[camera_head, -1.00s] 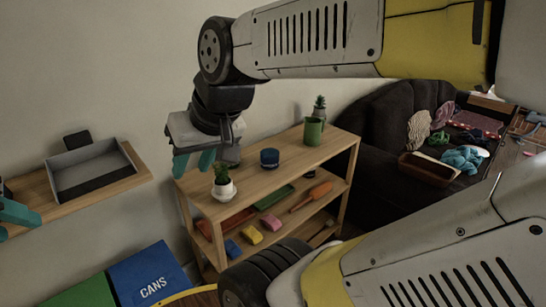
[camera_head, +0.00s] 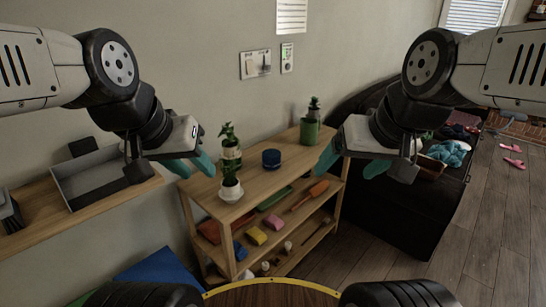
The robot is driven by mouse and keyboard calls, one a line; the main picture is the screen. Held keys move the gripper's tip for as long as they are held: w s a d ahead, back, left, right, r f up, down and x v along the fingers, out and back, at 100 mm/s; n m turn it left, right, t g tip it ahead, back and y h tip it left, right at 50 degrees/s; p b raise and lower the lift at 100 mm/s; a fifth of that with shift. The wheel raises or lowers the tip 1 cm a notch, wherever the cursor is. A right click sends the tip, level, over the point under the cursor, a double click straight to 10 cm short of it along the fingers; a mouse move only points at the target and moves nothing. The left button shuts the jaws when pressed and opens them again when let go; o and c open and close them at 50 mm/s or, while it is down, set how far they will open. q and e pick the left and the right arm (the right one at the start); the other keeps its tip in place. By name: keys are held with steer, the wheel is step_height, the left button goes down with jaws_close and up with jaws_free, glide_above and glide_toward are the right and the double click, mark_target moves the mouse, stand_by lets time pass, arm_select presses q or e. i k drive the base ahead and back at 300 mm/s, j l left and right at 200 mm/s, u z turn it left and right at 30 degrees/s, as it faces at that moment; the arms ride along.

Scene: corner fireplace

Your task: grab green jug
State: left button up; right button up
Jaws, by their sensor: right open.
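The green jug (camera_head: 310,131) stands upright on the top of the wooden shelf (camera_head: 262,178), near its far right end. A small dark green plant (camera_head: 314,105) shows just behind and above it. My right gripper (camera_head: 350,166) is open and empty, in front of and right of the jug, apart from it. My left gripper (camera_head: 192,167) is open and empty at the left end of the shelf, well away from the jug.
A grey tray (camera_head: 95,180) sits on a wall ledge at left.

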mark_target(309, 126)
steer(key=i+l, duration=0.1)
steer(key=l, duration=0.5)
steer(key=i+l+u, duration=0.1)
steer(key=l, duration=0.45)
steer(key=i+l, duration=0.1)
steer(key=l, duration=0.5)
steer(key=i+l+u, duration=0.1)
steer(key=i+l, duration=0.25)
steer(key=i, duration=0.2)
steer(key=i+l+u, duration=0.15)
steer(key=i+l, duration=0.2)
steer(key=i, duration=0.2)
steer(key=i+j, duration=0.15)
steer(key=i, duration=0.55)
steer(key=u, duration=0.05)
